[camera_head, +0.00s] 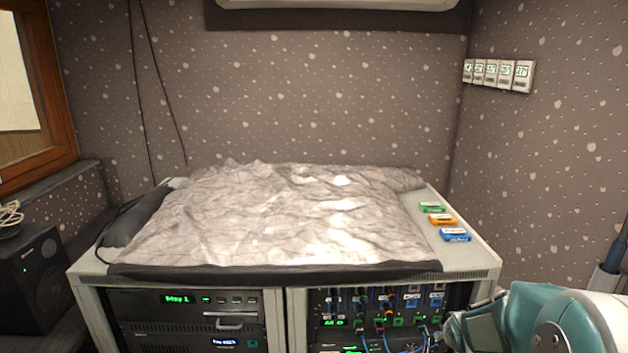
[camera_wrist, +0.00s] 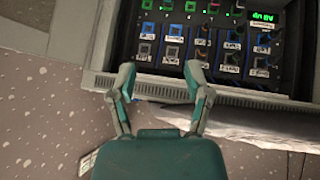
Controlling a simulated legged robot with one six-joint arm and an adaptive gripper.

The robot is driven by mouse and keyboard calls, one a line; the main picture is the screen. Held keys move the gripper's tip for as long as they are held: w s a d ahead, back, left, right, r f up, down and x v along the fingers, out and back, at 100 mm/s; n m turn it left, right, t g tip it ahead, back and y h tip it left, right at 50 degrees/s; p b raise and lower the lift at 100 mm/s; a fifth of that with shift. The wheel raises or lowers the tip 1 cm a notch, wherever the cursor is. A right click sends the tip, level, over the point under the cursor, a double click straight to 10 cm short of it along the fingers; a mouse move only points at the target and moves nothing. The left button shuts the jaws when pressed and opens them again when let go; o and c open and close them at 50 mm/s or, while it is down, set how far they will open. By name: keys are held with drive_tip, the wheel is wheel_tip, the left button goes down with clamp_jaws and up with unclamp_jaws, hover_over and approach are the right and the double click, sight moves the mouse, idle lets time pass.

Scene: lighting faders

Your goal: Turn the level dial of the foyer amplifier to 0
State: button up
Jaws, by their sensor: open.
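I cannot make out which unit is the foyer amplifier, and no level dial shows clearly enough to name. The left rack bay holds black units (camera_head: 190,303) with small lit displays and a silver handle. The right bay holds a panel (camera_head: 375,322) with rows of small labelled sockets, a green display and blue cables. My gripper (camera_wrist: 160,78) is open and empty in the wrist view, its fingers spread before the rack's top edge and the labelled sockets (camera_wrist: 172,52). In the head view my teal arm covers the right bay's lower right corner.
A crumpled grey cloth (camera_head: 270,215) covers most of the cabinet top (camera_head: 470,240). Green (camera_head: 432,207), orange (camera_head: 443,219) and blue (camera_head: 455,235) labelled items lie on its right side. A black speaker (camera_head: 35,275) stands left. Several small displays (camera_head: 498,74) hang on the right wall.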

drive_tip(key=s+a+r, duration=0.7)
drive_tip(key=s+r, duration=0.3)
drive_tip(key=s+a+r+g+y, duration=0.1)
drive_tip(key=s+a, duration=0.3)
drive_tip(key=s, duration=0.4)
drive_tip(key=s+a+r+g+y, duration=0.1)
drive_tip(key=s+a, duration=0.3)
drive_tip(key=s, duration=0.4)
drive_tip(key=shift+r, duration=0.85)
